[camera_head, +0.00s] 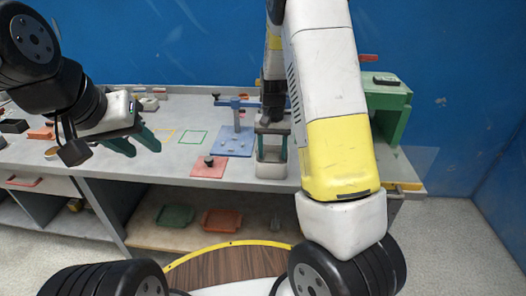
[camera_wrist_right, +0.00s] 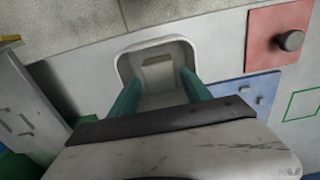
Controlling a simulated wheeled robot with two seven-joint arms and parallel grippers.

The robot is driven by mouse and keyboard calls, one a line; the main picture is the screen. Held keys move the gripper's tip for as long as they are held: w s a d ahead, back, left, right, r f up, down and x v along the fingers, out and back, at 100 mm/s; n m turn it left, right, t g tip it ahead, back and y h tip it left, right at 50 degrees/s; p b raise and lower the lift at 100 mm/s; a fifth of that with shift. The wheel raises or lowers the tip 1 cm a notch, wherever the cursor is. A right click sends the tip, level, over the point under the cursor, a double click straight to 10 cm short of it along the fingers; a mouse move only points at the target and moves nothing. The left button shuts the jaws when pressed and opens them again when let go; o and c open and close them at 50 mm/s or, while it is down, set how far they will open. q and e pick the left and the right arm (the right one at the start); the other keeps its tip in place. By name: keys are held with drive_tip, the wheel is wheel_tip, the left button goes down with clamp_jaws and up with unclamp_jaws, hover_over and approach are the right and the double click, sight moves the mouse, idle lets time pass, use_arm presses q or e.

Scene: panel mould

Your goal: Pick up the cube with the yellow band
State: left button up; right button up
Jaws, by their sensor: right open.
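In the right wrist view a pale beige block (camera_wrist_right: 158,74) stands inside an open white container (camera_wrist_right: 125,68). No yellow band shows on the block, so I cannot tell whether it is the task's cube. The container also shows in the head view (camera_head: 270,170), near the table's front edge. My right gripper (camera_head: 271,148) points down over it, its teal fingers apart on either side of the block in the wrist view (camera_wrist_right: 160,82); no grip is visible. My left gripper (camera_head: 135,143) is open and empty above the table's left part.
A red plate with a dark knob (camera_head: 209,166) and a blue plate with a post (camera_head: 232,142) lie left of the container. A green fixture (camera_head: 388,105) stands at the right. A green outline (camera_head: 192,137) marks bare table. Green and red trays (camera_head: 222,219) are on the shelf below.

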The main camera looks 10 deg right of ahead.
sight(272, 157)
wheel_tip(272, 157, down, 3)
drive_tip(key=shift+f, duration=0.2)
drive_tip(key=shift+c, duration=0.3)
drive_tip(key=shift+r, duration=0.1)
clamp_jaws()
